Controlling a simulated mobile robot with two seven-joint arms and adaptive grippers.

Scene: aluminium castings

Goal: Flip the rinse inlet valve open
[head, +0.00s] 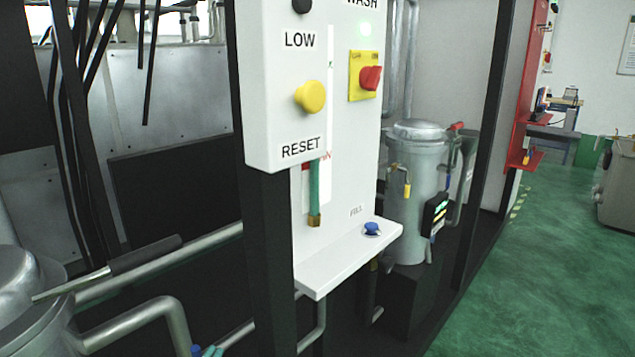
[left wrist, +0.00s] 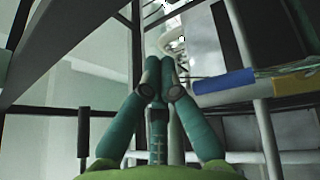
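My left gripper (head: 212,351) shows only as teal fingertips at the bottom edge of the head view, right beside a small blue part (head: 196,350) on the pipework. In the left wrist view the two teal fingers of the left gripper (left wrist: 160,68) come together at their tips, with nothing seen held. A blue bar (left wrist: 225,80), perhaps a valve handle, lies right of the fingertips and apart from them in that picture. No label for the rinse inlet valve is readable, so I cannot tell which part it is. My right gripper is not in view.
A white control panel (head: 278,110) with a projecting shelf (head: 335,265) stands above the fingertips. A blue FILL knob (head: 372,228) sits on the shelf. Grey pipes (head: 140,320) run at lower left. A yellow part (left wrist: 297,84) is beside the blue bar. Green floor (head: 580,270) is open at right.

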